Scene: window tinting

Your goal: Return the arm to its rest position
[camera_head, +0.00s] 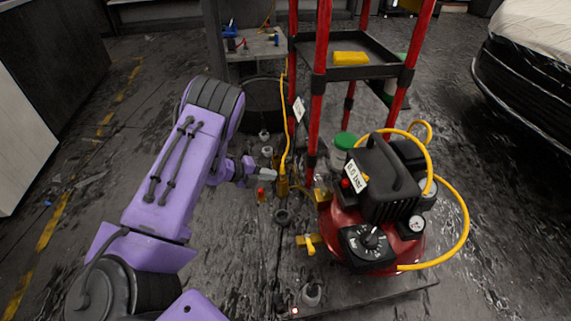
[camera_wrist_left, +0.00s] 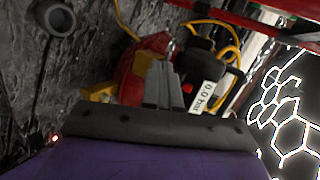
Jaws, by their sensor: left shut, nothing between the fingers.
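My left arm, purple with dark joints, reaches in from the left in the head view. Its gripper (camera_head: 268,175) is shut and empty, left of the red compressor. In the left wrist view the grey fingers (camera_wrist_left: 163,84) are together, with the compressor behind them. The red compressor (camera_head: 338,222) has a black motor housing, a dial, a gauge and a white "0.0 bar" tag; it also shows in the left wrist view (camera_wrist_left: 133,88). My right gripper does not show in either view.
A red-post cart (camera_head: 319,95) with dark shelves stands behind the compressor, a yellow block (camera_head: 351,58) on its shelf. A yellow hose (camera_head: 285,130) hangs near my gripper. Small bottles (camera_head: 266,151) stand close by. A car (camera_head: 526,80) is at right.

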